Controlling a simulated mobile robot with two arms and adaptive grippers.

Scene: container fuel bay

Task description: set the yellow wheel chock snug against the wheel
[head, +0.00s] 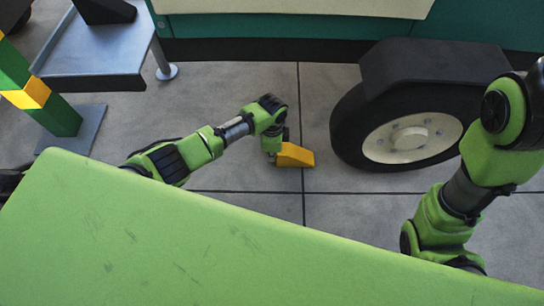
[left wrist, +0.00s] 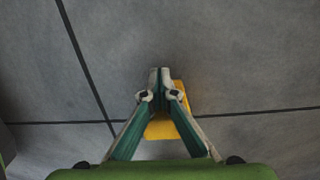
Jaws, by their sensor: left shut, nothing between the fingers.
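The yellow wheel chock (head: 295,155) lies on the concrete floor left of the black wheel (head: 347,130), with a narrow strip of floor visible between them. My left gripper (head: 272,156) is down at the chock's left end, on the side away from the wheel. In the left wrist view its fingertips (left wrist: 160,76) are together with nothing between them, and the chock (left wrist: 162,129) shows behind and between the fingers. I cannot tell whether the fingers touch the chock. My right arm comes in at the right of the head view; its gripper is hidden.
A dark fender (head: 430,62) covers the wheel's top, under a teal vehicle body (head: 480,30). A grey platform (head: 95,50) and a green-yellow post (head: 35,95) on a grey base stand at the left. The floor around the chock is clear.

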